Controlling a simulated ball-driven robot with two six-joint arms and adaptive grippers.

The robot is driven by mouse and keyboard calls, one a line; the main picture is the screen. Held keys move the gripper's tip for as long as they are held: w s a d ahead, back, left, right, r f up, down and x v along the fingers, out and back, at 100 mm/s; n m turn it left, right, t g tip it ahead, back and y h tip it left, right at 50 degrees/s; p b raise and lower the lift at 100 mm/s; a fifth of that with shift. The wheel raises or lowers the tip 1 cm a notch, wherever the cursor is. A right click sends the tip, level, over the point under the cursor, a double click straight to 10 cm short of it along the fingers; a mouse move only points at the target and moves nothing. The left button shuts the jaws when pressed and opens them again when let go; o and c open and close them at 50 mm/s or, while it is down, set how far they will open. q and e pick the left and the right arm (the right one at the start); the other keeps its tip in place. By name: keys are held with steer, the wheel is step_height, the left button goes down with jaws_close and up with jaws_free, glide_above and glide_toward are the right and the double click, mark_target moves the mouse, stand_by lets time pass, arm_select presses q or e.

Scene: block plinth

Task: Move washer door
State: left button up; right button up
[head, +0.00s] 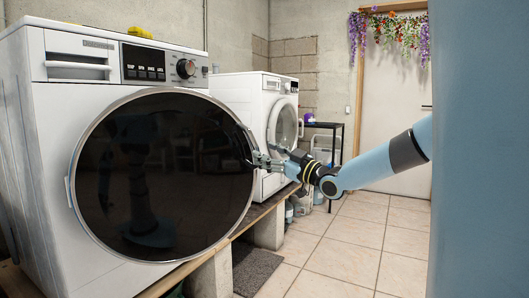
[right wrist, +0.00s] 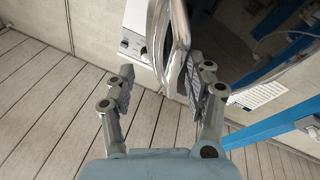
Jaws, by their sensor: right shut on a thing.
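The washer door (head: 160,175) is a large round dark glass disc with a silver rim on the front of the near white washer (head: 50,120). Its right side reaches past the washer's right edge in the head view. My right gripper (head: 258,158) is at the door's right rim and is shut on it. In the right wrist view, the silver rim (right wrist: 172,45) passes between the two fingers (right wrist: 163,85). My left gripper is not in view.
A second white washer (head: 262,95) stands behind on the same wooden plinth, held up by concrete blocks (head: 212,275). A dark mat (head: 255,270) lies on the tiled floor (head: 345,255), which is open at the right. A black rack (head: 327,140) stands farther back.

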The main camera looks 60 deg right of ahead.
steer(key=shift+o, duration=0.7)
steer(key=shift+s+d+r, duration=0.1)
steer(key=shift+s+d, duration=0.4)
steer(key=s+d, duration=0.1)
steer(key=s+d+p, duration=0.1)
steer(key=s, duration=0.1)
steer(key=shift+h, duration=0.4)
steer(key=shift+c, duration=0.8)
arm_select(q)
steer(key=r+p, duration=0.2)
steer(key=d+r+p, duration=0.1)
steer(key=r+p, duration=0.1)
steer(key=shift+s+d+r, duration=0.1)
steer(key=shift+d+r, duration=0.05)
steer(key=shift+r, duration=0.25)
arm_select(e)
steer(key=s+d, duration=0.3)
steer(key=s, duration=0.3)
steer(key=shift+s+d, duration=0.25)
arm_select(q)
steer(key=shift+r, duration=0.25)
